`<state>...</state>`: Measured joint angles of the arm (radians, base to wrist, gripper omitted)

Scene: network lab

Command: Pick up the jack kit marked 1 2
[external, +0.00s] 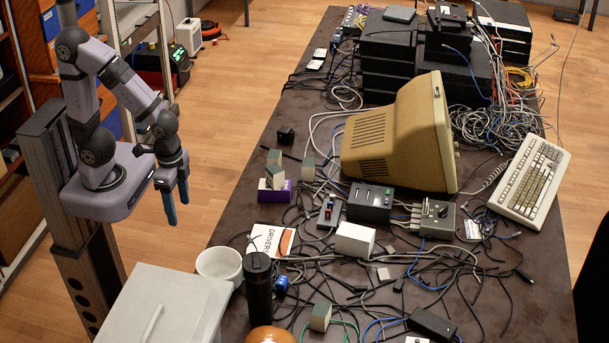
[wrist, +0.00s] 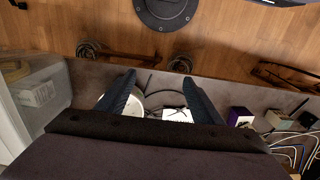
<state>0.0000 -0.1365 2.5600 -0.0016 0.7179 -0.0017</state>
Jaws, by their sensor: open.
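My gripper (external: 177,207) hangs open and empty at the left, over the floor beside the table and well above it. Its two blue fingers stand apart in the wrist view (wrist: 159,78). No marking 1 2 is readable in either view, so I cannot tell which thing is the jack kit. Small grey-green blocks stand on the table: one at the back (external: 275,157), one to its right (external: 308,169), one by a purple box (external: 274,192), and one near the front (external: 320,317). A small blue part (external: 281,286) lies beside the black bottle.
The dark table (external: 230,225) is crowded with cables. A white bowl (external: 219,264), black bottle (external: 259,288) and large grey bin (external: 165,305) stand at the near left. A white box (external: 355,239), beige monitor (external: 400,135) and keyboard (external: 531,180) are farther right.

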